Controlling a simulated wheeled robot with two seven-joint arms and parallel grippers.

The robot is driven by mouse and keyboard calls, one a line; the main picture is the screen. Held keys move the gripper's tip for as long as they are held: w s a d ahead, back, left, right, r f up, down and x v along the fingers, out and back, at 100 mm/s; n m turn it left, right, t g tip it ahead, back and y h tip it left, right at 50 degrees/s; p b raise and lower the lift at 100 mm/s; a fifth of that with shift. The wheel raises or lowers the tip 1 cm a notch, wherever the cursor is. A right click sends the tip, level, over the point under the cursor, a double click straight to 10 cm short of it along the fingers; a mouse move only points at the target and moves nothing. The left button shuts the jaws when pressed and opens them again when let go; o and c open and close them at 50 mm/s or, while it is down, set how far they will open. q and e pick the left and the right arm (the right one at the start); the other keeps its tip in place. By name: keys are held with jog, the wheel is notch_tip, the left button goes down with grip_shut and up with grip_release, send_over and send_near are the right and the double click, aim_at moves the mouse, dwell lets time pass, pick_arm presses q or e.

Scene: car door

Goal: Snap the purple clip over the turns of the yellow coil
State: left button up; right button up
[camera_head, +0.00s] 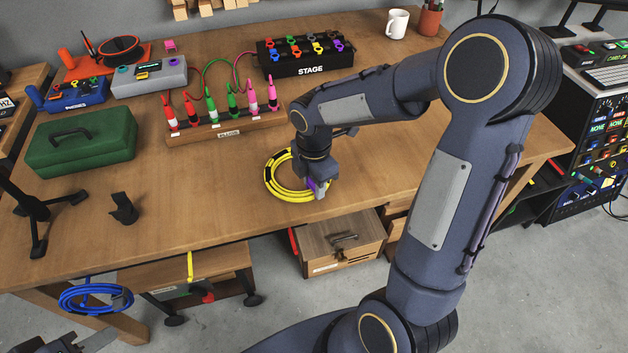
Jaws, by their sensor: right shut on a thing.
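The yellow coil (273,188) lies flat on the wooden workbench near its front edge, with dark marks on its turns. My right gripper (318,189) points down over the right side of the coil and is shut on the purple clip (310,183). Only a little purple shows between the fingers. The clip is at the coil's turns, but I cannot tell whether it is around them or just above. A grey part at the bottom left edge may be my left gripper (72,344); it is cut off and its jaws cannot be made out.
A rack of colored plugs (225,128) stands behind the coil, with the black STAGE box (305,58) further back. A green toolbox (82,140) and a black stand (40,215) are at left. A blue coil (95,298) hangs at the front left. A drawer (338,242) stands open below the bench edge.

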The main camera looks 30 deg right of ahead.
jog(key=shift+f, duration=0.3)
